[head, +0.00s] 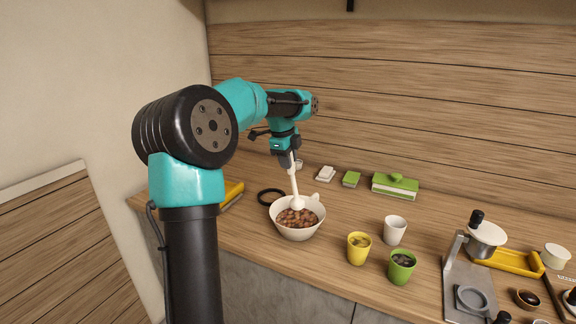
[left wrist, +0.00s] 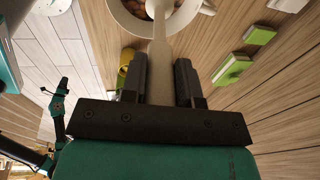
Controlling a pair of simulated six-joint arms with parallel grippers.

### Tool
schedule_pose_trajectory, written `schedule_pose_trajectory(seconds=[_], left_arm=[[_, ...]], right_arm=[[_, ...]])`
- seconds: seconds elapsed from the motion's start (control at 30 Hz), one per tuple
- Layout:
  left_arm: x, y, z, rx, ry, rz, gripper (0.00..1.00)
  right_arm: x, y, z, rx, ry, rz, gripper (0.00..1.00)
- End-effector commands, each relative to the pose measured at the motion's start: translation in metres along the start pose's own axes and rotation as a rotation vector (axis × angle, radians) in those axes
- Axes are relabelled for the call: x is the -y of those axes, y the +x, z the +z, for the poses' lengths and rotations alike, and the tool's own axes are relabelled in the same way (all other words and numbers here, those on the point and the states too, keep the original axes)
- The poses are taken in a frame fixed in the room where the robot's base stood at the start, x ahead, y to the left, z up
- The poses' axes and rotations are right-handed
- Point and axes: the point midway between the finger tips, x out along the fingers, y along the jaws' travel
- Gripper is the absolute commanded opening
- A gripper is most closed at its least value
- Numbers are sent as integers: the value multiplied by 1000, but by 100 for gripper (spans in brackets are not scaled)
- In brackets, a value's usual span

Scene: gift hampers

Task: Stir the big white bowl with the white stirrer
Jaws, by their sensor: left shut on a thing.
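The big white bowl (head: 298,231) stands on the wooden counter, filled with brown round pieces (head: 297,217). My left gripper (head: 288,160) is above the bowl and shut on the handle of the white stirrer (head: 294,183). The stirrer hangs nearly upright, and its rounded lower end is inside the bowl, at or just above the brown pieces. In the left wrist view the stirrer (left wrist: 160,70) runs between the two dark fingers (left wrist: 160,80) toward the bowl (left wrist: 128,18) at the top. My right gripper is not seen in the head view.
A yellow cup (head: 358,248), a green cup (head: 401,267) and a white cup (head: 394,230) stand right of the bowl. A black ring (head: 271,197) lies to its left. Green and white boxes (head: 395,186) sit behind. A metal press-like device (head: 461,280) stands farther right.

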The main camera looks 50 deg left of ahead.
Motion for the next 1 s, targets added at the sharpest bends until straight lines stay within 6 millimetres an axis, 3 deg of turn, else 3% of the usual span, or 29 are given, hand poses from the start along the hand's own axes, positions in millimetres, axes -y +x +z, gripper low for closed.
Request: schedule_pose_trajectory(seconds=[0.4, 1.0], left_arm=[[1, -4, 0, 0, 0, 0, 0], [9, -46, -4, 0, 0, -1, 0]], right_arm=[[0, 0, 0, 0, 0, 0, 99], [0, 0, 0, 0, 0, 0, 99]])
